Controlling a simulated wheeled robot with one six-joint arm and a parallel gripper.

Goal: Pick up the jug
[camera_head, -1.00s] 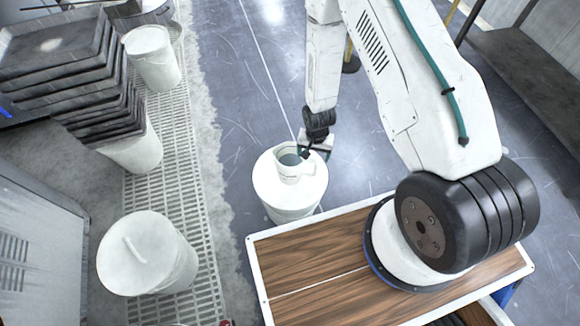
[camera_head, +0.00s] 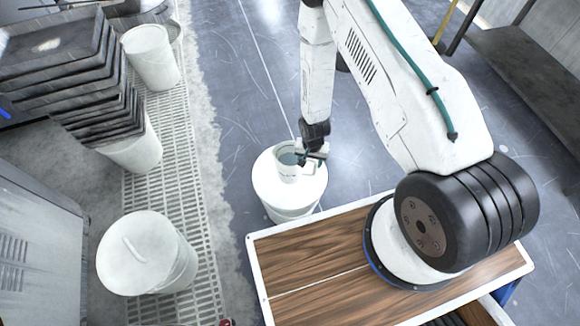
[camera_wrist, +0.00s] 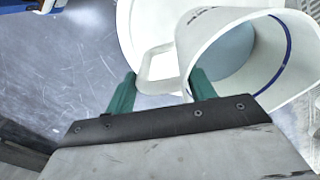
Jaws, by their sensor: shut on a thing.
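The jug (camera_head: 287,168) is white with a handle on its right and a pale blue-grey inside. It stands upright at the lidded white drum (camera_head: 272,198); I cannot tell whether it touches the lid. In the wrist view the jug (camera_wrist: 290,92) fills the upper right, with a blue line inside its wall. My gripper (camera_head: 308,158) is at the jug's handle side. In the wrist view its green fingers (camera_wrist: 162,90) stand on either side of the jug's handle (camera_wrist: 158,72) and are shut on it.
A wooden-topped surface with a white rim (camera_head: 252,262) is close in front of the drum. Another lidded white drum (camera_head: 135,255) stands at lower left. Stacked dark trays (camera_head: 75,75) rest at upper left. Grey floor (camera_head: 235,100) is open behind the jug.

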